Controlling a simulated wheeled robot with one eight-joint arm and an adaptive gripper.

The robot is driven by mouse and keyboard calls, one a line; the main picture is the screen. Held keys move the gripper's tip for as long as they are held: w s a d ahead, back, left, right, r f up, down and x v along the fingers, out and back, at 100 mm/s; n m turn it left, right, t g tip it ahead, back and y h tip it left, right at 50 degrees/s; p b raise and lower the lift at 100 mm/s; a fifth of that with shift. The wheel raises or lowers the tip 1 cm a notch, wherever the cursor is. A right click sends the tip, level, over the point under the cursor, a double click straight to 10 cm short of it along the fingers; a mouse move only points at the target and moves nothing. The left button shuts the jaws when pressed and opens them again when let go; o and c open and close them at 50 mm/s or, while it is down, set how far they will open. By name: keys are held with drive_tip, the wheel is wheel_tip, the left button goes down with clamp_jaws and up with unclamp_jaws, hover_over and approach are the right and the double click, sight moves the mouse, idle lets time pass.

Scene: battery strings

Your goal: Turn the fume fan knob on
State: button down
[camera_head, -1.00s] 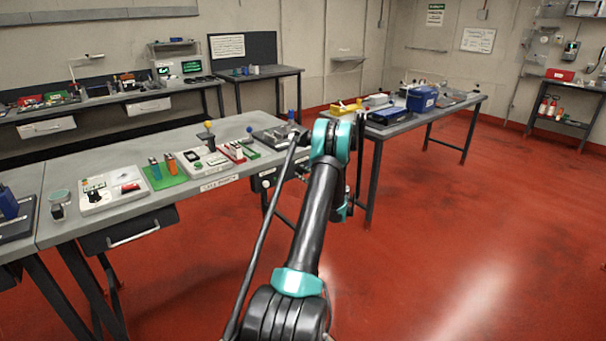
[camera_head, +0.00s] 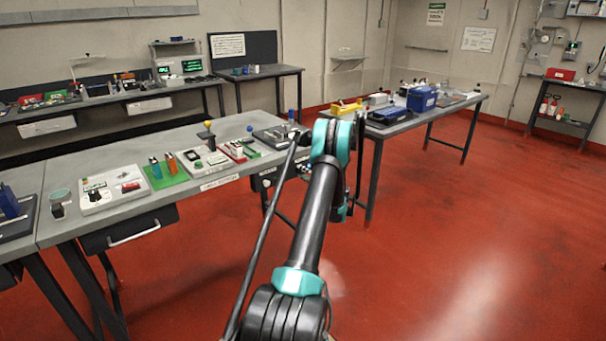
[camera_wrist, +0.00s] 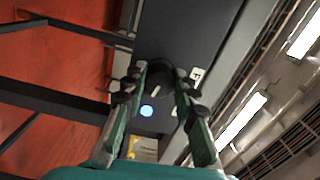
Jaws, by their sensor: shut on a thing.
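The fume fan knob (camera_wrist: 157,88) is a dark round knob with a pale pointer line, on a dark panel (camera_wrist: 183,35) in the wrist view. My gripper (camera_wrist: 161,74) has its two green fingers on either side of the knob and is shut on it. The pointer line sits tilted between the fingers. A round blue light (camera_wrist: 147,111) glows on the panel beside the knob. The dark box (camera_head: 262,182) under the bench end is partly visible there.
The near bench (camera_head: 120,158) carries several small devices and stands left of my arm. A second table (camera_head: 400,127) with a blue case (camera_head: 421,99) is behind and to the right. The red floor (camera_head: 450,230) at right is clear.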

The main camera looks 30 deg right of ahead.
drive_tip(key=shift+f+n, duration=0.1)
drive_tip(key=shift+n, duration=1.1)
drive_tip(key=c, duration=1.2)
unclamp_jaws()
drive_tip(key=shift+s, duration=0.15)
drive_tip(key=s, duration=0.8)
drive_tip(key=s+d, duration=0.1)
drive_tip(key=s, duration=0.2)
drive_tip(key=shift+s, duration=0.4)
